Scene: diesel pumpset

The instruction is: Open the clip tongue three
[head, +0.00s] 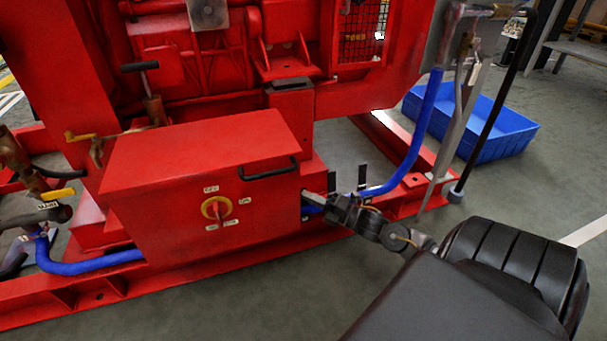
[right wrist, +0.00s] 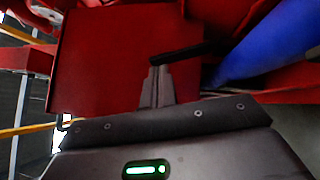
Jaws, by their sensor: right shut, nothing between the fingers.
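A blue hose (head: 414,135) runs down from the upper right and along the red base behind my right gripper. Two small black upright tabs stand by the hose, one (head: 362,176) to the right and one (head: 332,181) nearer the red box; I cannot tell which, if either, is clip tongue three. My right gripper (head: 312,196) is shut and empty, its tips close to the right side of the red box. In the right wrist view its closed fingers (right wrist: 156,86) point toward the box and a black bar, with the hose (right wrist: 262,50) to the right. My left gripper is not in view.
A black upright pole (head: 497,98) and a blue crate (head: 497,142) stand at the right. Grey floor is clear in front of the base.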

